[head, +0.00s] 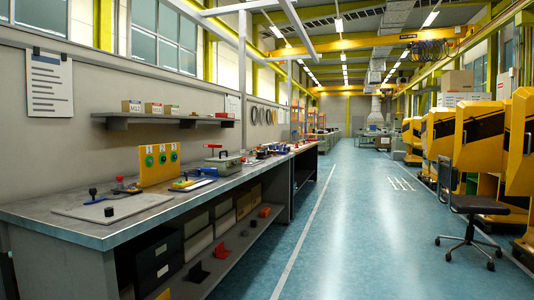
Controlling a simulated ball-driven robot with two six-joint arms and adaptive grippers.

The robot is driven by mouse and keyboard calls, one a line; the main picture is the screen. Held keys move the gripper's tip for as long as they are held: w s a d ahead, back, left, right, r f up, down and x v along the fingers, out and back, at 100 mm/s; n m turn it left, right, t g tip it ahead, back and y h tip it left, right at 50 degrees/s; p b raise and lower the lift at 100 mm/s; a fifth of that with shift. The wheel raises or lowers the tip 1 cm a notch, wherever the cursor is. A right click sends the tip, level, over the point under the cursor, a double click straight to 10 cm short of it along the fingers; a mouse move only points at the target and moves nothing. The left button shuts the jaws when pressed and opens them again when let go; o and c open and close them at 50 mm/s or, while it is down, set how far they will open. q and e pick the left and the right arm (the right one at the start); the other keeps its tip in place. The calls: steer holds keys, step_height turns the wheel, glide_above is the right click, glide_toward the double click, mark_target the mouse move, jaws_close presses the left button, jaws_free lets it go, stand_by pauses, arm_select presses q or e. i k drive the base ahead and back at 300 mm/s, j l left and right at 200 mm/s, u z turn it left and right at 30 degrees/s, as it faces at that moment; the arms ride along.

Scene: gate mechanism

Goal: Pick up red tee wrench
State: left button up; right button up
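A small red object (119,181) with a dark base lies on the grey workbench (110,233), left of the yellow panel (157,166). It is too small to tell whether it is the red tee wrench. More small red items lie farther down the bench, also too small to make out. Neither of my grippers is in view.
A grey-green box (222,164) stands beyond the yellow panel. A black chair (470,210) stands at right. The blue floor (355,220) between is clear.

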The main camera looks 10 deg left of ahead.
mark_target(211, 146)
steer(key=u, duration=0.65)
steer(key=i+l+z, duration=0.35)
steer(key=i, duration=0.15)
steer(key=i+l+z, duration=0.1)
steer(key=i+z, duration=0.25)
steer(key=i, duration=0.15)
